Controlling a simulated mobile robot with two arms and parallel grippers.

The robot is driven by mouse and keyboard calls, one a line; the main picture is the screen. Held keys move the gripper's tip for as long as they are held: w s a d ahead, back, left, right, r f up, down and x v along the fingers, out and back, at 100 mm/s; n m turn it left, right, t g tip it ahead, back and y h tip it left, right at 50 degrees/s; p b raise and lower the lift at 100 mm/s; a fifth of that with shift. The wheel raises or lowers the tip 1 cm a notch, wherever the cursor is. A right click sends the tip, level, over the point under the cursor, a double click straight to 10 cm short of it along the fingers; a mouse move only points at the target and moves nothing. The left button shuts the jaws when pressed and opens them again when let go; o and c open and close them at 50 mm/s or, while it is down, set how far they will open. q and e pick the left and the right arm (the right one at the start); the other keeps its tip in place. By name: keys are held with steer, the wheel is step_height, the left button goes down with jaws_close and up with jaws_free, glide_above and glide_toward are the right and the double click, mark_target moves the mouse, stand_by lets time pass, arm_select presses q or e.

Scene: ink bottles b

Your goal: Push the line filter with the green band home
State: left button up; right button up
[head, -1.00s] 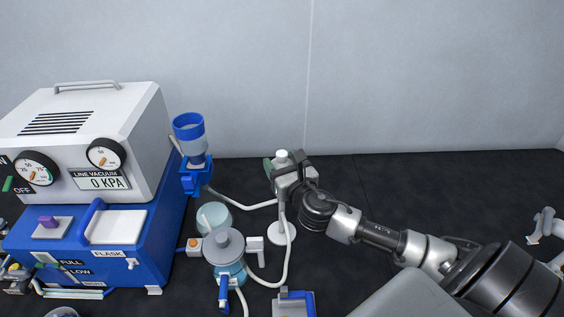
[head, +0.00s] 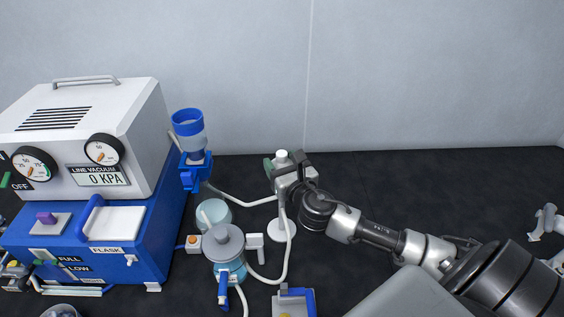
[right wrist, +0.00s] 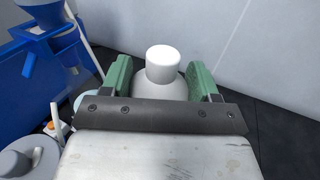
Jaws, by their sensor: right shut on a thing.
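My right gripper (head: 281,170) is shut on a white round piece, which I take to be the line filter (head: 282,154), above a white round base (head: 282,231). In the right wrist view, the gripper's two green fingers (right wrist: 160,80) stand either side of the white piece (right wrist: 163,64). Its rounded top sticks up between them. The dark palm edge hides its lower part, and I cannot make out a green band on it. A small grey and green shape at the lower left edge of the head view may be my left gripper; its jaws are unclear.
A blue and white vacuum unit (head: 100,205) stands at left, with a blue-topped cup (head: 188,122) on its side. A lidded jar (head: 224,243), a pale round vessel (head: 214,213) and a blue-edged tray (head: 294,303) stand nearby. White hoses loop between them. The dark bench behind my right arm is clear.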

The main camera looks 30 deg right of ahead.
steer(key=shift+f+b, duration=0.45)
steer(key=shift+f, duration=0.25)
steer(key=o, duration=1)
steer(key=shift+s, duration=0.1)
steer(key=s+a+b, duration=0.1)
steer(key=s+b, duration=0.2)
steer(key=s, duration=0.7)
steer(key=shift+s+a, duration=0.25)
steer(key=shift+a, duration=0.1)
